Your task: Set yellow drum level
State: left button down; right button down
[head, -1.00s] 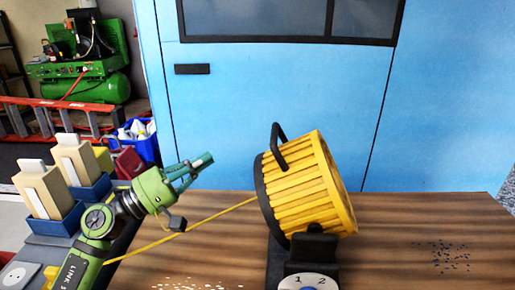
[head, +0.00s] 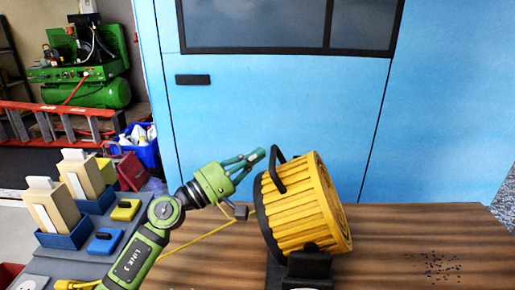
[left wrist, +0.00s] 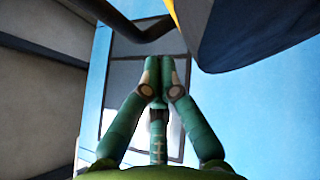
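The dark handle (left wrist: 120,28) and the drum's underside edge (left wrist: 245,40) lie just beyond the tips. My right gripper is not in view.
A yellow cable (head: 195,240) runs left from the drum. Blue bins with cream boxes (head: 52,210) and small blue and yellow cases (head: 104,241) stand on a grey bench at left. The table's right side (head: 430,225) is clear except for dark specks.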

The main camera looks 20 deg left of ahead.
pick_arm(q)
jog(key=shift+d+r, duration=0.15)
jog(key=shift+d, duration=0.25)
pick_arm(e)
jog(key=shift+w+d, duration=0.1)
pick_arm(q)
jog(key=shift+r, duration=0.1)
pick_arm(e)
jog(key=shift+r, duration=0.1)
